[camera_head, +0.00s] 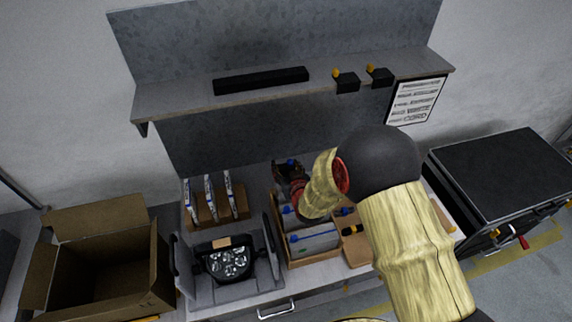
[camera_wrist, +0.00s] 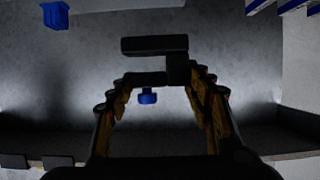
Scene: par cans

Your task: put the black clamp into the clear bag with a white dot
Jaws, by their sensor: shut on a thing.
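My gripper (camera_head: 287,174) is shut on the black clamp (camera_wrist: 155,46), above the back of the worktop. In the wrist view the clamp, with a blue knob (camera_wrist: 147,98), sits at the fingertips of my gripper (camera_wrist: 157,82). In the head view the clamp shows only as a small dark shape with a blue spot (camera_head: 291,162). Clear bags (camera_head: 312,240) with blue strips stand in a cardboard bin (camera_head: 297,263), just below and in front of my gripper. My arm covers part of them. I cannot make out a white dot on any bag.
A grey tray (camera_head: 199,293) holds a black lamp (camera_head: 228,262). Behind it stands a cardboard rack (camera_head: 200,216) with white-blue packs. An open cardboard box (camera_head: 75,285) is at left, a black case (camera_head: 505,170) at right. The shelf (camera_head: 190,96) overhangs the worktop's back.

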